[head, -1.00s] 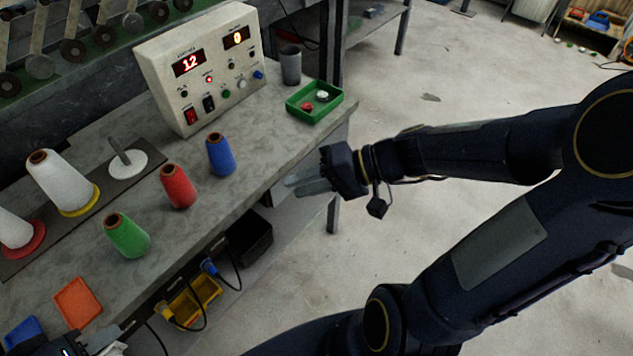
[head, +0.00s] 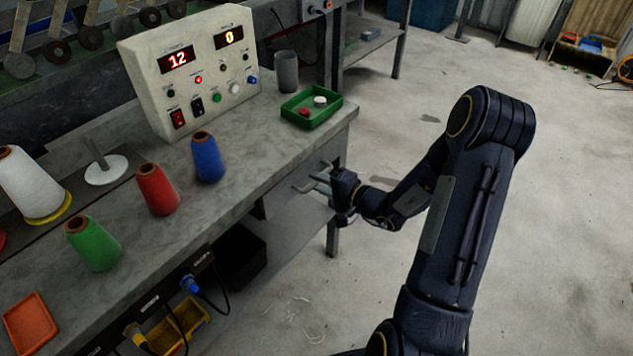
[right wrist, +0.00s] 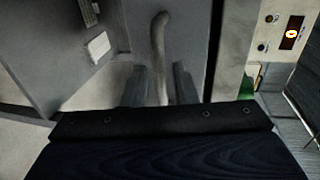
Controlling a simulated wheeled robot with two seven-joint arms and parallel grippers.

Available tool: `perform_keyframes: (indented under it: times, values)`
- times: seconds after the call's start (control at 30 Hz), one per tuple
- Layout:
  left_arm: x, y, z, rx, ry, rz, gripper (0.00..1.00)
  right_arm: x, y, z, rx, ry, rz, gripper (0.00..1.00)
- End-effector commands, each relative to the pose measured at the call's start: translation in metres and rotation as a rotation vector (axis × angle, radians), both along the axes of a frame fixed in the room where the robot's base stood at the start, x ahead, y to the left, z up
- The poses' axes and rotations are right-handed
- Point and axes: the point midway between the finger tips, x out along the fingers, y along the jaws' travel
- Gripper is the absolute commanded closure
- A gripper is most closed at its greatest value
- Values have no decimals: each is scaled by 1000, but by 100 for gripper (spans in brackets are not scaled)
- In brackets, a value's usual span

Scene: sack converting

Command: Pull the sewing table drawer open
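In the right wrist view the grey drawer front (right wrist: 190,35) faces my right gripper (right wrist: 160,85). A curved grey bar handle (right wrist: 158,35) stands out from it, with its near end between my two fingers. The fingers are apart, with a gap on each side of the handle. In the head view my right gripper (head: 322,180) is just off the front edge of the sewing table (head: 240,165), near its right end. My left gripper is out of view.
On the table stand a control box (head: 190,75), a grey cup (head: 287,70), a green tray (head: 311,107), and red (head: 157,190), blue (head: 208,158) and green (head: 93,245) thread cones. A black bin (head: 238,258) sits below.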

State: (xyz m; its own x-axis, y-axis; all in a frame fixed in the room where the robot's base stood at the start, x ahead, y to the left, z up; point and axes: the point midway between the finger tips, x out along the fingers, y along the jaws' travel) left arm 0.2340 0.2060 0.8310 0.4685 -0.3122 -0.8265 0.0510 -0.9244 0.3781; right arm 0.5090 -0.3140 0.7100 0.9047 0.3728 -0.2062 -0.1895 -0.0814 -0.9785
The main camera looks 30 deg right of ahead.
Motion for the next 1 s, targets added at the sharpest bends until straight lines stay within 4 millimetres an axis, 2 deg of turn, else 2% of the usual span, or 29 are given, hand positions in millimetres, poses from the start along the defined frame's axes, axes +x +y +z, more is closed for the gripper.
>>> perform_keyframes:
  times: [0.13,0.4,0.6,1.0]
  values:
    - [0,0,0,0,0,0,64,10,5,-2,0,0,2,75]
    - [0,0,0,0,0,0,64,11,5,-2,1,0,1,75]
    - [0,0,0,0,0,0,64,11,5,-2,0,0,1,99]
    - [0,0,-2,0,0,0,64,8,4,-3,0,1,1,100]
